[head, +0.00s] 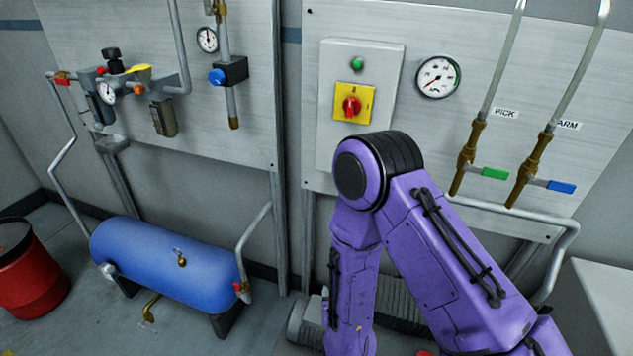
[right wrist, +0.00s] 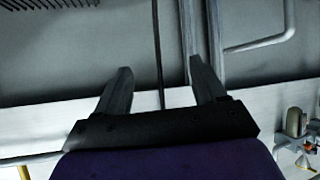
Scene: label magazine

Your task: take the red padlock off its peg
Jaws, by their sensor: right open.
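I cannot make out a red padlock or its peg in either view. A small red patch (head: 423,352) shows at the bottom edge of the head view, too cut off to identify. My right arm crosses the lower right of the head view and hides part of the panel and floor; its gripper is out of that view. In the right wrist view my right gripper (right wrist: 160,66) is open, its two dark fingers apart with nothing between them. My left gripper is in neither view.
A panel carries a red rotary switch on a yellow plate (head: 351,104), a gauge (head: 438,77), and green (head: 495,173) and blue (head: 561,187) valve handles. A blue tank (head: 163,262) and red drum (head: 30,275) stand left. A pale surface (head: 606,292) lies at the right edge.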

